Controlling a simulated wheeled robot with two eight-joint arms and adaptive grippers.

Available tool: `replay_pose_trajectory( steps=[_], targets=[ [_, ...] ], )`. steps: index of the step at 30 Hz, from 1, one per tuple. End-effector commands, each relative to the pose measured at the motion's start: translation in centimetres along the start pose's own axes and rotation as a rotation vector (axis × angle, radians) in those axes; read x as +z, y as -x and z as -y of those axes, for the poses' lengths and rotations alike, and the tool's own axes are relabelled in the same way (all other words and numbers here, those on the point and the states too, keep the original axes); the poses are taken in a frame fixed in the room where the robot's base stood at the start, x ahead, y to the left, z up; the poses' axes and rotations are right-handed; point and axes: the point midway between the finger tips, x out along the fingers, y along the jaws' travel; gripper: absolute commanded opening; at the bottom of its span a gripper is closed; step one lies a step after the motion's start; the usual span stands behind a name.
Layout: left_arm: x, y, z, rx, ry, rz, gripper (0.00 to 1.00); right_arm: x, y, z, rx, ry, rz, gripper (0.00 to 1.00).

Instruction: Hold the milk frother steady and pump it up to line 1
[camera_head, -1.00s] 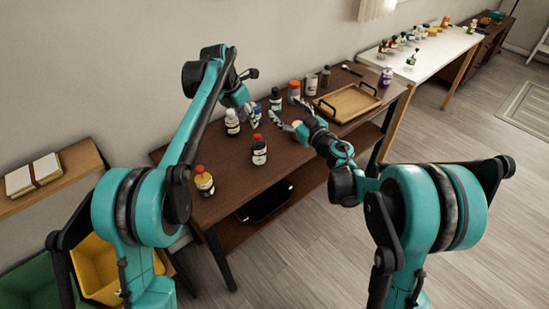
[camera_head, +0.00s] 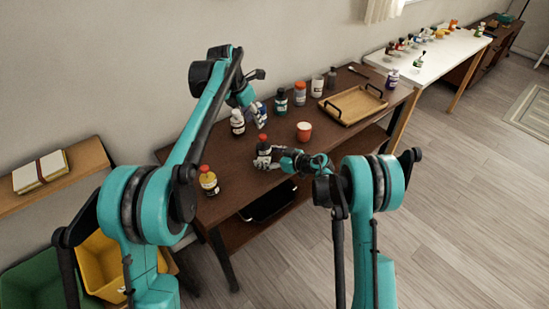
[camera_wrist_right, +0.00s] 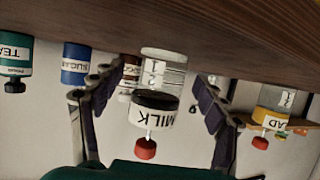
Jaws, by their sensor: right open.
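In the right wrist view, upside down, the frother (camera_wrist_right: 152,110) shows a clear jar with number lines, a black collar, a MILK label and a red knob. My right gripper (camera_head: 266,163) is at the frother. Its fingers (camera_wrist_right: 160,75) are open on either side of the jar, with gaps visible in the wrist view. My left gripper (camera_head: 259,112) is behind the frother beside a white bottle (camera_head: 237,122); its finger opening is too small to tell.
Several bottles line the back. A wooden tray (camera_head: 340,117) is at the right. Table space between the frother and yellow bottle is clear.

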Motion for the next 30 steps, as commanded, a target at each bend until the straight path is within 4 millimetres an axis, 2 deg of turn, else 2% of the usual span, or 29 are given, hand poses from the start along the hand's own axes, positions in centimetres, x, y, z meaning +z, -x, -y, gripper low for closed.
replay_pose_trajectory(
  steps=[5,13,14,18,20,22,23,24,26,30],
  targets=[
    [0.00,0.01,0.01,0.000,0.000,0.000,0.34,-0.01,-1.36,-0.02,0.001,0.000,0.000,0.73],
    [0.00,0.01,0.01,0.000,0.000,0.000,0.34,-0.02,-1.53,-0.02,0.002,0.000,0.000,0.73],
    [0.00,0.00,0.01,0.000,0.000,0.000,0.34,-0.02,-1.52,-0.02,0.002,0.000,0.000,0.68],
    [0.00,0.00,0.01,0.000,0.000,0.000,0.34,-0.02,-1.51,-0.02,0.001,0.000,-0.001,0.31],
    [0.00,0.00,0.00,0.000,0.000,0.000,0.34,-0.02,-1.50,-0.02,0.001,0.000,-0.001,0.16],
    [0.00,0.00,0.00,0.000,0.000,0.000,0.34,-0.02,-1.50,-0.02,0.001,0.000,-0.001,0.16],
    [0.00,0.00,0.00,0.000,0.000,0.000,0.34,-0.02,-1.50,-0.02,0.001,0.000,-0.001,0.40],
    [0.00,0.00,0.00,0.000,0.000,0.000,0.34,-0.02,-1.50,-0.02,0.001,0.000,-0.001,0.29],
    [0.00,0.00,0.00,0.000,0.000,0.000,0.34,-0.02,-1.50,-0.02,0.001,0.000,-0.001,0.16],
    [0.00,0.00,0.00,0.000,0.000,0.000,0.34,-0.02,-1.50,-0.01,0.001,0.000,0.000,0.16]
  ],
)
